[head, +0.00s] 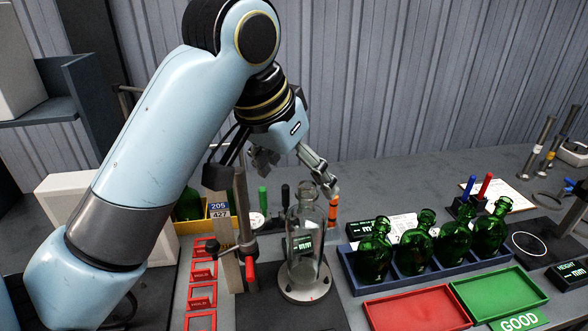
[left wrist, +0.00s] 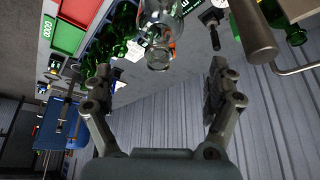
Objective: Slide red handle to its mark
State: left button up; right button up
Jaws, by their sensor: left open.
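A red handle (head: 250,271) sticks out low on the front of an upright post (head: 240,225) with a pale scale. A label plate (head: 219,210) on the scale reads 205 and 427. I cannot make out which line is the handle's mark. A clear bottle (head: 305,262) stands upright on a round metal base (head: 304,289) just right of the post. My left gripper (head: 288,172) is open and empty, above and behind the handle, near the bottle's neck. In the left wrist view, the open fingers (left wrist: 160,88) have the clear bottle (left wrist: 160,38) beyond them.
Several green bottles (head: 413,245) stand in a blue rack (head: 352,280) on the right. Red (head: 418,310) and green (head: 500,290) trays lie in front. Red frames (head: 201,303) line the left. A metal bar (left wrist: 254,32) is close beside one finger in the left wrist view.

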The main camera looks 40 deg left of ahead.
aim_at(249, 258)
jog(key=k+l, duration=0.85)
